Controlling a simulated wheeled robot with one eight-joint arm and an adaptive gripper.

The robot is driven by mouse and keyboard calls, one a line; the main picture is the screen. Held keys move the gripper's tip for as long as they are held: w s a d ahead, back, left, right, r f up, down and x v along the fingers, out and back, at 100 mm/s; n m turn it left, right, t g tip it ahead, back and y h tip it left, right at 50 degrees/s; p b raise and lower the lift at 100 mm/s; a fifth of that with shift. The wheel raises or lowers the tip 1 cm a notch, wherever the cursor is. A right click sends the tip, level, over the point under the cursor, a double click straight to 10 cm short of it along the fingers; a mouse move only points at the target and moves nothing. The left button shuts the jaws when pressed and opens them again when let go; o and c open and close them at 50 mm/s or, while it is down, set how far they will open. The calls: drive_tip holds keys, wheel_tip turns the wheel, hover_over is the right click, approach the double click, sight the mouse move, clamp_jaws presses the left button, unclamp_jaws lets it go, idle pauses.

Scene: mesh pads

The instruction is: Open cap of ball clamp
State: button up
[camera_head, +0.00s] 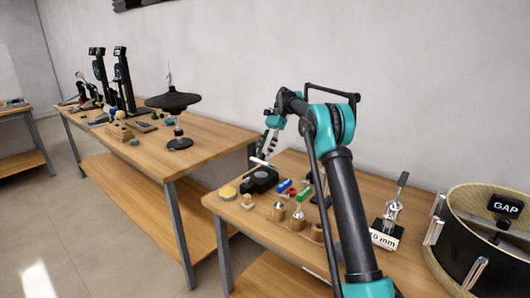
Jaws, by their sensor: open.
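My arm reaches over the right wooden table, and my gripper (264,150) points down at its left part. The gripper is open, and I see nothing held in it. Just below the fingers is a squat black device (262,181) with a pale rod across its top. I cannot tell whether the fingertips touch it.
A yellow-topped disc (227,193) lies at the near left of this table (222,206). A metal clamp with a "10 mm" label (385,234) and a large drum marked GAP (470,250) stand at the right. Another table (200,150) with tall black stands is further left.

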wheel_tip(320, 180, up, 9)
idle(0.3)
drive_tip(key=shift+c, duration=0.4)
